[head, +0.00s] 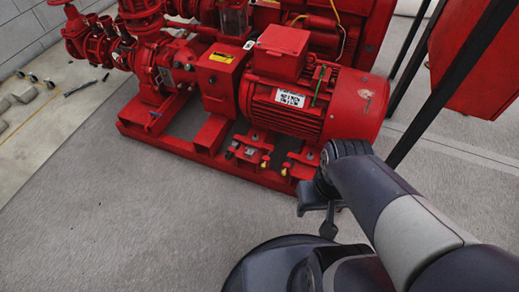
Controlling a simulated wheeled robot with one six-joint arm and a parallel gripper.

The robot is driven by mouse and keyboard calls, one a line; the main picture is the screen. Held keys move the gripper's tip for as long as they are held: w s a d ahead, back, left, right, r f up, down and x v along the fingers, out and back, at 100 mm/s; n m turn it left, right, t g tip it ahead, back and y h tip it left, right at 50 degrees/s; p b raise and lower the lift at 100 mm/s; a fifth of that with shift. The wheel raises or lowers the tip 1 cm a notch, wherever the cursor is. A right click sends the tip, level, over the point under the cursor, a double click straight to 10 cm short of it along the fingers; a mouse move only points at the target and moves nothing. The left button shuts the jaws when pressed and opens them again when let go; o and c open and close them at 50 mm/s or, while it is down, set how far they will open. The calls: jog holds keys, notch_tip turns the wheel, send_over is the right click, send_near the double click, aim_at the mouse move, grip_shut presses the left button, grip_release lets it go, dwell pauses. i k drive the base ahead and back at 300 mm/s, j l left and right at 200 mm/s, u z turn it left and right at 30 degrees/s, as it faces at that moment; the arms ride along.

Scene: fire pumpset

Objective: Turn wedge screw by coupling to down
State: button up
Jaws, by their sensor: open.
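The red motor (310,100) of the pumpset lies on a red base frame (190,148), left of its middle is the red coupling guard box (219,78) with a yellow label. Small screw fittings with brass-coloured ends sit on the frame below the motor: one nearer the coupling (264,164) and one farther right (285,171). They are too small to tell the wedge screw's position. My gripper (322,212) is in front of the frame's right end, to the right of both fittings and apart from them. Its jaws look open and empty, partly hidden by my arm.
Red pumps and pipes (95,40) stand at the upper left. A red panel (475,60) on black legs (420,110) stands at the right. Grey floor (100,220) in front of the frame is clear. Small loose parts (40,80) lie near the wall.

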aim_at(229, 157)
jog(key=i+j+z, duration=0.25)
jog(key=j+z, duration=0.25)
jog(key=i+j+z, duration=0.1)
jog(key=j+z, duration=0.15)
